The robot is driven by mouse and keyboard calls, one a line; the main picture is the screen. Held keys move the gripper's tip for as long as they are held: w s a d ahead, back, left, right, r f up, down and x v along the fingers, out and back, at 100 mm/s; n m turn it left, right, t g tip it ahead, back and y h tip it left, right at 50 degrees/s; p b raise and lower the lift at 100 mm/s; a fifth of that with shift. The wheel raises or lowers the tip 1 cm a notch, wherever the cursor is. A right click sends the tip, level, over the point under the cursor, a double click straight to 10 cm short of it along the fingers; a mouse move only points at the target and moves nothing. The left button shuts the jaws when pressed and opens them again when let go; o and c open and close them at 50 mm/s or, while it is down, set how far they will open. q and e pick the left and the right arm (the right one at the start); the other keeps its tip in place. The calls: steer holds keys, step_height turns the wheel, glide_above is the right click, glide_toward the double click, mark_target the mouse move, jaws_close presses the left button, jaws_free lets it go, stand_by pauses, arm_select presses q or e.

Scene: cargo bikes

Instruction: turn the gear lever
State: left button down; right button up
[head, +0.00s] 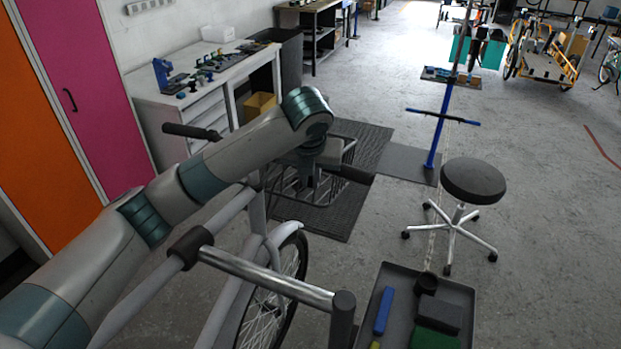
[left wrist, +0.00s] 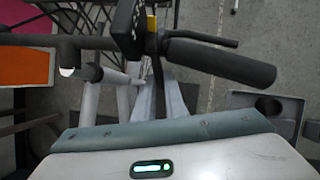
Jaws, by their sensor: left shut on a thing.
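The bike's handlebar carries a black right-hand grip (head: 357,174), which shows large in the left wrist view (left wrist: 218,61) with a brake lever above it. My left gripper (head: 308,172) is at the handlebar, just inboard of this grip. In the left wrist view its dark fingers (left wrist: 148,25) stand at the inner end of the grip, shut on a small yellow piece (left wrist: 152,24), which I take for the gear lever. The lever is hidden in the head view, and its turn angle cannot be told. My right gripper is not in view.
A wire basket (head: 288,185) is at the bike's front. A grey tool tray (head: 458,293) stands at lower right and a round stool (head: 473,180) beyond it. A workbench (head: 190,97) lines the left wall. Open floor lies to the right.

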arm_select(q)
steer(key=shift+w+f+t+h+b, duration=0.2)
steer(key=shift+f+t+h+b, duration=0.1)
steer(key=shift+f+t+b, duration=0.55)
steer(key=t+b, duration=0.2)
steer(key=shift+w+d+f+h+b, duration=0.1)
steer(key=shift+w+f+h+b, duration=0.2)
steer(key=shift+f+b, duration=0.05)
steer(key=shift+w+d+f+t+b, duration=0.15)
steer(key=shift+w+f+t+b, duration=0.15)
steer(key=shift+t+b, duration=0.7)
steer(key=shift+w+r+t+h+b, duration=0.1)
steer(key=shift+w+t+h+b, duration=0.05)
steer(key=shift+t+h+b, duration=0.25)
steer(key=c, duration=1.8)
jaws_free()
